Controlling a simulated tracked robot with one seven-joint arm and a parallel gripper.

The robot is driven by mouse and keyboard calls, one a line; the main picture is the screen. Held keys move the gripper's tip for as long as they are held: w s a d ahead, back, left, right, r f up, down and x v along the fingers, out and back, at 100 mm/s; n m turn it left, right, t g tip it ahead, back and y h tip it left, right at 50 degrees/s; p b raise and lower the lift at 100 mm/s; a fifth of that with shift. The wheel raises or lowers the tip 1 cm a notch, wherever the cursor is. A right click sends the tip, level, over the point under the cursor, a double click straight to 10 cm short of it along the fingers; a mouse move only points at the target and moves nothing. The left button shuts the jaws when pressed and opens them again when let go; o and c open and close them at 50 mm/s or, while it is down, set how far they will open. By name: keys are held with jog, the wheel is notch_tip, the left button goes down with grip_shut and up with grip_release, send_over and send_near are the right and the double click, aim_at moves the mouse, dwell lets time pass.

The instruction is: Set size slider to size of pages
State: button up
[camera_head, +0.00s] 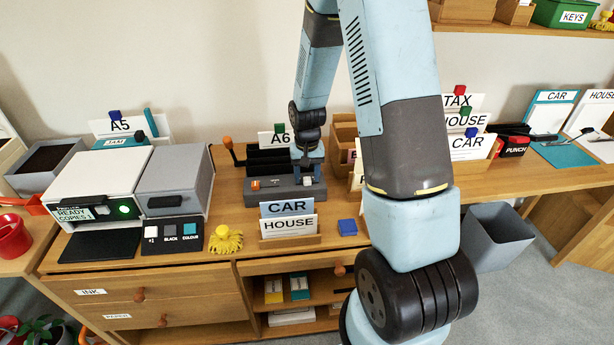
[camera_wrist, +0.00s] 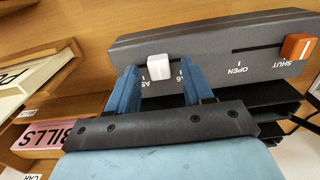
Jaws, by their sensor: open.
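The grey binding machine (camera_head: 285,191) stands on the desk behind the CAR and HOUSE cards. Its white size slider knob (camera_wrist: 159,67) sits in a slot by the A5 and A6 marks, seemingly nearer A5; it also shows in the head view (camera_head: 308,181). My gripper (camera_wrist: 161,84) is open, one blue finger on each side of the knob, with gaps; whether the tips reach knob depth I cannot tell. The orange knob (camera_wrist: 297,47) is at SHUT. An A6 card (camera_head: 272,139) stands behind the machine and an A5 card (camera_head: 119,126) behind the copier. No loose pages are clearly visible.
The white copier (camera_head: 105,185) stands at the left, its screen reading READY COPIES 1. The CAR and HOUSE card holder (camera_head: 289,240) is close in front of the machine. A BILLS tray (camera_wrist: 45,137) is beside my gripper.

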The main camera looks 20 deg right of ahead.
jog(key=shift+f, duration=0.4)
grip_shut()
dwell(0.4)
